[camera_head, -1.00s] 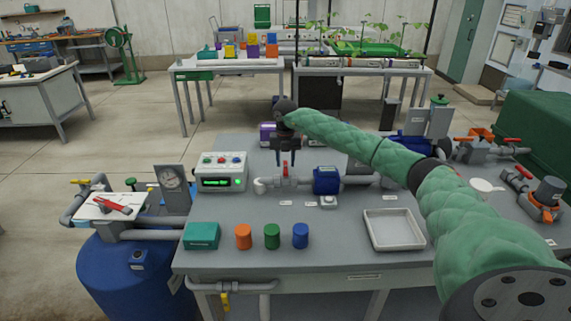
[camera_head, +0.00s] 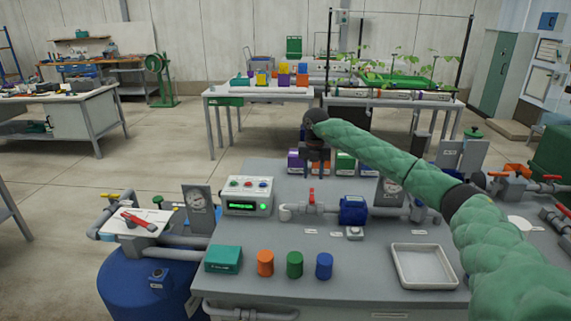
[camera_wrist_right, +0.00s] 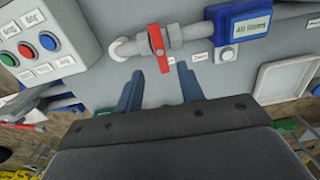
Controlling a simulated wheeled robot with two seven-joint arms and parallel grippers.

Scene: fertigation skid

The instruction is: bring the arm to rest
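My right gripper (camera_head: 315,172) hangs above the grey skid table (camera_head: 375,268), its arm coming in from the right. In the right wrist view its two blue fingers (camera_wrist_right: 160,88) are spread apart with nothing between them. The valve with a red handle (camera_head: 311,196) is on the grey pipe below the gripper in the head view. It also shows beyond the fingertips in the wrist view (camera_wrist_right: 158,48), apart from them. My left gripper is in neither view.
A control box (camera_head: 247,196) with a green display and a blue meter (camera_head: 353,210) flank the valve. A teal box (camera_head: 223,260), orange, green and blue cylinders, and a white tray (camera_head: 425,266) stand at the front. Several coloured boxes stand behind the gripper.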

